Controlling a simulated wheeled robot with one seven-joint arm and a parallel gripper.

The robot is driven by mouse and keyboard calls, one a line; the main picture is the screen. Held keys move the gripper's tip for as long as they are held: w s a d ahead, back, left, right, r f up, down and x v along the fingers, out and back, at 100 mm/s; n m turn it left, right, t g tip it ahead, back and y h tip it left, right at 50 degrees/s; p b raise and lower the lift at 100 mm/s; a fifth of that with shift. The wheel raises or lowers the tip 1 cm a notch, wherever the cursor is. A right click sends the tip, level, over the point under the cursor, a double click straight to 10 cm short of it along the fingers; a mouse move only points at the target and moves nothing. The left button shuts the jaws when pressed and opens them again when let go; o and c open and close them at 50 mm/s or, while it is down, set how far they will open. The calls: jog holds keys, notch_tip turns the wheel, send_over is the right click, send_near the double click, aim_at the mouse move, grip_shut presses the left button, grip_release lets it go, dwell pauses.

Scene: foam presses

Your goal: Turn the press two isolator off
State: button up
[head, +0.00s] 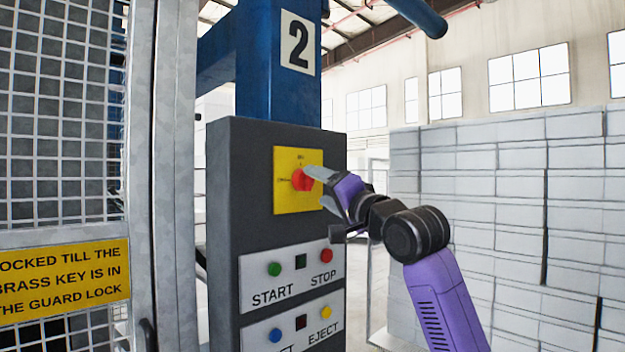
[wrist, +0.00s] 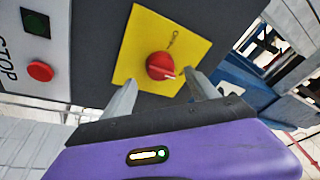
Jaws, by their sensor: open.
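The press two isolator is a red rotary knob (head: 301,180) on a yellow plate (head: 287,204), high on the dark grey post under the "2" sign (head: 298,42). Small lettering stands above and left of the knob, too small to read surely. My gripper (head: 319,186) is open at the plate's right side. In the wrist view its fingers (wrist: 162,84) stand either side of the knob's near edge; I cannot tell whether they touch it.
Below the plate are START (head: 274,269) and STOP (head: 326,255) buttons, with an EJECT button (head: 326,312) lower down. A mesh guard (head: 62,130) with a yellow notice (head: 64,278) stands left. Stacked pale blocks (head: 500,200) fill the right.

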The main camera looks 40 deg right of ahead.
aim_at(310, 182)
jog(key=shift+p+x, duration=0.5)
jog(key=shift+x, duration=1.5)
jog(key=c, duration=1.4)
jog(key=shift+o, duration=0.2)
